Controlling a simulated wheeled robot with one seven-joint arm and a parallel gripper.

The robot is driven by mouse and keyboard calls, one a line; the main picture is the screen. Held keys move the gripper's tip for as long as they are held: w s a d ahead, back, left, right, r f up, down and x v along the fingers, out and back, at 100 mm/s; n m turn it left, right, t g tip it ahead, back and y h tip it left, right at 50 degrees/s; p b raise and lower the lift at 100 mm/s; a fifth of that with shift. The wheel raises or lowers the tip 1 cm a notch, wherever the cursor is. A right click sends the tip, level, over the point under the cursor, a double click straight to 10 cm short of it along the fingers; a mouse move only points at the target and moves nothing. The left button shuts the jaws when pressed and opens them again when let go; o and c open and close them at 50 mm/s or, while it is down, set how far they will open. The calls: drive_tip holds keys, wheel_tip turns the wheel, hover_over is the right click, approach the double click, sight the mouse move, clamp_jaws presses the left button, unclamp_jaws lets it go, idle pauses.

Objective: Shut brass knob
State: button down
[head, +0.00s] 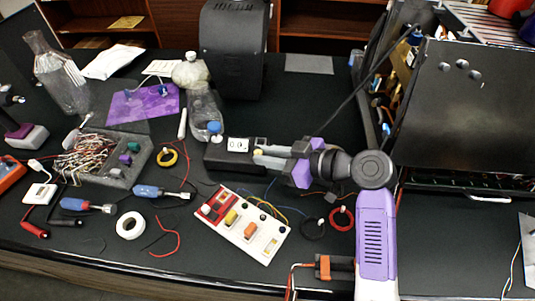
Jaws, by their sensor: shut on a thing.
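A black box (222,158) with a white label stands near the middle of the table. A small yellowish knob, which looks like the brass knob (257,153), shows at the right end of the box. My gripper (260,156) reaches in from the right, with its fingertips at the knob and shut on it. The fingers hide part of the knob and of the box's right end, so how far the knob is turned cannot be told.
A white and red switch board (243,226) lies in front of the box. A grey parts tray (110,170) is at left. A large black open machine (465,105) fills the right.

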drive_tip(key=m+t, duration=0.1)
drive_tip(key=m+t+h+p, duration=0.1)
drive_tip(key=m+t+h, duration=0.1)
drive_tip(key=shift+s+a+r+p, duration=0.1)
drive_tip(key=shift+s+a+p, duration=0.15)
drive_tip(key=shift+s+p, duration=0.15)
drive_tip(key=shift+m+t+h+p, duration=0.4)
drive_tip(key=shift+m+t+h, duration=0.2)
drive_tip(key=shift+m+t, duration=0.15)
drive_tip(key=c, duration=1.6)
unclamp_jaws()
drive_tip(key=b+v, duration=0.1)
drive_tip(key=v, duration=0.6)
drive_tip(key=shift+s+d, duration=0.2)
drive_tip(key=shift+s, duration=0.1)
